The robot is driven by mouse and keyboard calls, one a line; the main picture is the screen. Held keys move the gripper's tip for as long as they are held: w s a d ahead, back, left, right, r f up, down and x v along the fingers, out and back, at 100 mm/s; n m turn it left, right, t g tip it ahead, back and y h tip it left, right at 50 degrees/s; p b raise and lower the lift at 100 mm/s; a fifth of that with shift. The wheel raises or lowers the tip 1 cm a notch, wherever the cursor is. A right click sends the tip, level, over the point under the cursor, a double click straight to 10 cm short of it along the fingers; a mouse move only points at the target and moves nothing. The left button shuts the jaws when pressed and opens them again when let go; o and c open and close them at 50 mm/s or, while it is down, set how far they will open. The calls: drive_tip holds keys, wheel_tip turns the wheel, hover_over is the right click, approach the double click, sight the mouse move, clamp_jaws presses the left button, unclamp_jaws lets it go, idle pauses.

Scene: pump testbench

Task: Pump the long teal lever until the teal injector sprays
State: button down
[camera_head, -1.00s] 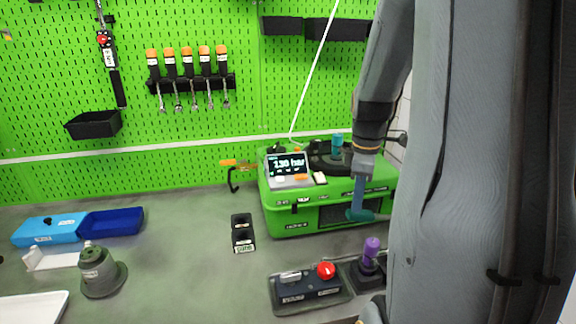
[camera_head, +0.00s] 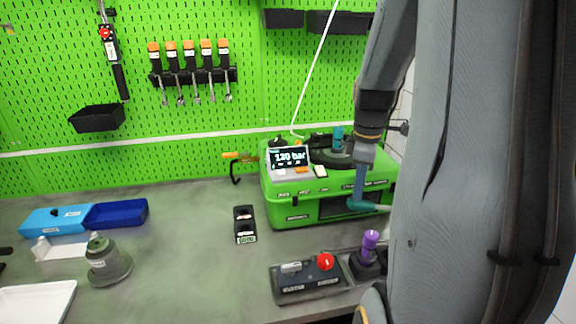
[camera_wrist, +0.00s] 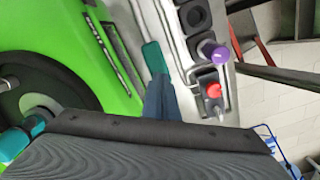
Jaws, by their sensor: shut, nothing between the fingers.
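The long teal lever (camera_head: 366,205) shows at the lower front right of the green pump case (camera_head: 300,213). The far part of the lever is hidden behind my arm. My gripper (camera_head: 361,186) is shut and points down, with its tip against or just above the lever's end; I cannot tell if they touch. In the wrist view the lever's teal end (camera_wrist: 154,57) shows just beyond my blue-grey fingers (camera_wrist: 160,98). A teal cylinder (camera_head: 338,134), apparently the teal injector, stands on top of the case. No spray is visible. The display (camera_head: 289,157) seems to read 130 bar.
In front of the case are a control box with a red button (camera_head: 325,261) and a purple-topped piece (camera_head: 370,240) in a black holder. A black two-hole block (camera_head: 244,224) stands left of the case. A grey-green pot (camera_head: 108,264) and blue box (camera_head: 55,220) lie further left.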

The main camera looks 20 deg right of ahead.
sight(352, 210)
drive_tip(key=shift+a+f+b, duration=0.25)
drive_tip(key=shift+f+b, duration=0.45)
drive_tip(key=shift+f, duration=1.1)
drive_tip(key=shift+a+f+b, duration=0.2)
drive_tip(key=shift+f+b, duration=0.5)
drive_tip(key=shift+f, duration=1.05)
drive_tip(key=r+p, duration=0.4)
drive_tip(key=r, duration=0.1)
drive_tip(key=d+r+p, duration=0.1)
drive_tip(key=r+p, duration=0.2)
wheel_tip(352, 210, up, 6)
drive_tip(key=shift+s, duration=0.1)
